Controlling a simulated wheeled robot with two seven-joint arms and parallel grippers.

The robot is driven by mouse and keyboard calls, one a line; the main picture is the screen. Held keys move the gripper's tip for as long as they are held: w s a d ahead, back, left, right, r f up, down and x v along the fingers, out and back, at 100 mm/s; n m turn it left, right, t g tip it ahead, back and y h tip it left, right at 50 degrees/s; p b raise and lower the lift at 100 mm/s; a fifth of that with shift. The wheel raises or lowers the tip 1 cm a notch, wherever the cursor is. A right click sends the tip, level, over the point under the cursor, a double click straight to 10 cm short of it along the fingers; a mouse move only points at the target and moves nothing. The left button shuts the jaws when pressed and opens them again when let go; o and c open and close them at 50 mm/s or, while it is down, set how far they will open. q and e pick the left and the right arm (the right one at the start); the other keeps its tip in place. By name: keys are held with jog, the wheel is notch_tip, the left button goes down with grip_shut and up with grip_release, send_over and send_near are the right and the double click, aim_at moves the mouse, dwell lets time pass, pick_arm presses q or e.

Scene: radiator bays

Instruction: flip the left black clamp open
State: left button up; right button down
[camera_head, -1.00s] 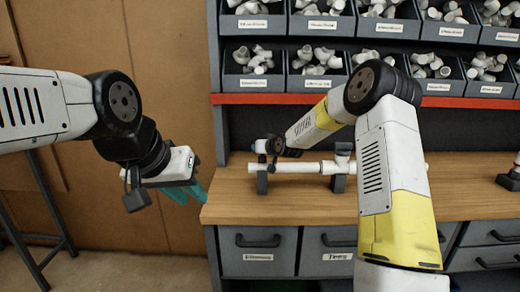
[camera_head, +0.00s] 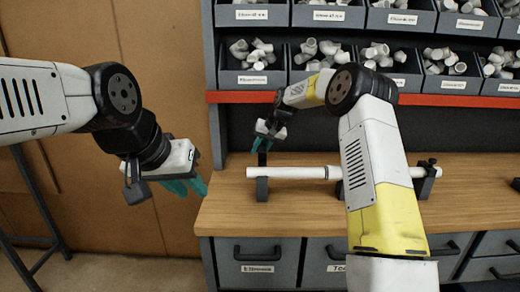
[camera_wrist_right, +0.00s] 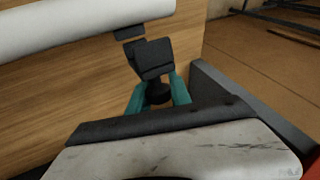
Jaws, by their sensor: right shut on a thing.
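The left black clamp (camera_head: 262,188) stands on the bench at the left end of a white pipe (camera_head: 296,173). Its arm stands up above the pipe, clear of it, below my right gripper (camera_head: 264,146). In the right wrist view the tilted black clamp arm (camera_wrist_right: 155,58) ends in a dark round knob (camera_wrist_right: 158,92). The teal fingers of my right gripper (camera_wrist_right: 158,100) are shut on that knob. The pipe (camera_wrist_right: 75,25) lies beside the clamp there. My left gripper (camera_head: 187,185) hangs left of the bench, empty, its teal fingers apart.
A second black clamp (camera_head: 428,178) holds the pipe's right end. My right forearm hides part of the pipe. Bins of white fittings (camera_head: 250,68) fill the shelves above a red rail (camera_head: 240,97). The bench top (camera_head: 300,210) is clear in front of the pipe.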

jog(key=shift+w+f+g, duration=0.15)
jog(key=shift+f+g, duration=0.05)
jog(key=shift+g, duration=0.2)
jog(key=c, duration=1.2)
grip_release()
jog(key=shift+o, duration=0.2)
jog(key=shift+r, duration=0.1)
jog(key=v, duration=0.7)
jog(key=shift+r, duration=0.25)
jog(key=shift+d, duration=0.15)
